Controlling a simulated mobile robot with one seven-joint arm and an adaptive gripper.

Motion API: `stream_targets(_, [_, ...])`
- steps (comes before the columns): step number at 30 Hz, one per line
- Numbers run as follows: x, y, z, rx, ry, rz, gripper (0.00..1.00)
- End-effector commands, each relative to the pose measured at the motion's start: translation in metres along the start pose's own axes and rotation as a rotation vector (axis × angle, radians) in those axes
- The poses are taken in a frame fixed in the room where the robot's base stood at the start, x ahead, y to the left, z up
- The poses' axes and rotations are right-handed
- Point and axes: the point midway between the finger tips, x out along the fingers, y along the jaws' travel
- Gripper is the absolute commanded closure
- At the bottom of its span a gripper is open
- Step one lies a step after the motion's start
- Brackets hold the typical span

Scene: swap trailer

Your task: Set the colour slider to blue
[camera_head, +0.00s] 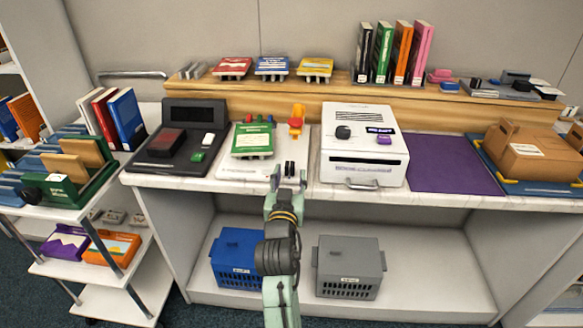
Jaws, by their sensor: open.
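My gripper (289,180) is open, low over the front edge of the counter, at the right front corner of a white board (232,171). A small dark part (290,168) shows between or just behind its fingers; I cannot tell whether they touch it. On the board lie a green booklet (252,140), small coloured knobs (257,118) behind it and an orange-and-red lever (296,120) at the back right. No part is clearly readable as the colour slider, and its setting cannot be made out.
A dark device (180,138) stands left of the board, and a white machine (365,148) with a black knob stands close on the right. A purple mat (455,164) lies bare further right. Blue (237,257) and grey (349,267) crates sit on the shelf below.

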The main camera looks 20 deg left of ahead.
Motion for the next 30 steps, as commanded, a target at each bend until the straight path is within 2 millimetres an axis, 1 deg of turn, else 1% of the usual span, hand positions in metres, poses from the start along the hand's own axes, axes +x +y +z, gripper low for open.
stream_targets(1, [-0.012, 0.000, 0.001, 0.000, -0.001, 0.000, 0.58])
stream_targets(6, [-0.044, 0.001, 0.001, -0.001, -0.001, 0.000, 0.58])
stream_targets(9, [-0.057, 0.001, 0.000, -0.001, -0.001, 0.001, 0.58])
stream_targets(12, [-0.064, 0.001, 0.000, -0.001, -0.001, 0.001, 0.58])
stream_targets(16, [-0.068, 0.001, 0.000, -0.001, 0.000, 0.002, 0.58])
stream_targets(27, [-0.067, 0.001, -0.001, 0.000, 0.001, 0.002, 0.58])
stream_targets(29, [-0.067, -0.002, -0.003, 0.002, 0.008, -0.004, 0.58])
stream_targets(30, [-0.067, -0.006, -0.008, 0.006, 0.021, -0.016, 0.58])
